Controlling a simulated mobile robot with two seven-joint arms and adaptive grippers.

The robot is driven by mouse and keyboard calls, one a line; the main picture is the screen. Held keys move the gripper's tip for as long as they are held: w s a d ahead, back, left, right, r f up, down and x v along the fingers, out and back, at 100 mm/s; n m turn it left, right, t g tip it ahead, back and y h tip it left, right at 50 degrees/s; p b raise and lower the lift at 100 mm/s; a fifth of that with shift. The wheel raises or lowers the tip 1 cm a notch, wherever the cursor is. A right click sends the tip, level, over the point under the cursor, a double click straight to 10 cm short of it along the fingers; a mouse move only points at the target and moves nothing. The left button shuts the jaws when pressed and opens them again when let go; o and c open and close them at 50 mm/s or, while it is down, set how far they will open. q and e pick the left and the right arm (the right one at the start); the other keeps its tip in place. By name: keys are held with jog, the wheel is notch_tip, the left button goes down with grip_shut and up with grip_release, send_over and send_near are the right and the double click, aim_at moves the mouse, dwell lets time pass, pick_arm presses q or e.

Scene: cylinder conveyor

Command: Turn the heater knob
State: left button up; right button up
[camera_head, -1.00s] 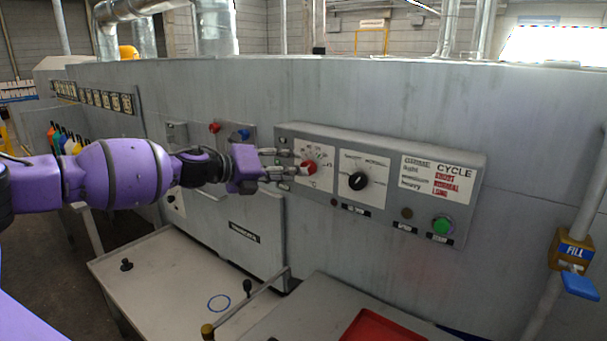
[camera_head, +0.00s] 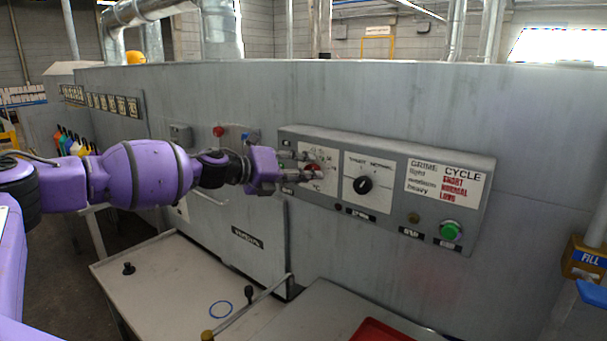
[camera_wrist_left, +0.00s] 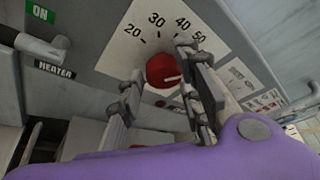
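The red heater knob (camera_head: 313,171) sits on a white dial plate at the left part of the grey control panel (camera_head: 400,140). In the left wrist view the knob (camera_wrist_left: 164,71) shows a white pointer line, with marks 20, 30, 40 and 50 around it. My left gripper (camera_head: 312,165) is at the knob. Its two fingers stand apart, one to each side of the knob in the wrist view (camera_wrist_left: 160,85). I cannot tell whether they touch it. My right gripper is not in view.
A black knob (camera_head: 363,185) and a green button (camera_head: 450,230) are further right on the panel. In the wrist view a lever-like part (camera_wrist_left: 40,45) stands left of the dial near the HEATER label. A table (camera_head: 165,275) and a red tray (camera_head: 378,331) lie below.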

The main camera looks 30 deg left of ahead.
pick_arm(q)
jog(key=shift+f, duration=0.1)
jog(key=c, duration=0.6)
jog(key=shift+f+n+h+p, duration=0.2)
jog(key=shift+n+h+p, duration=0.2)
jog(key=shift+n+p, duration=0.1)
jog(key=o, duration=1)
jog(key=shift+c, duration=0.2)
jog(key=shift+o, duration=0.4)
jog(key=shift+r, duration=0.1)
jog(key=v, duration=1.2)
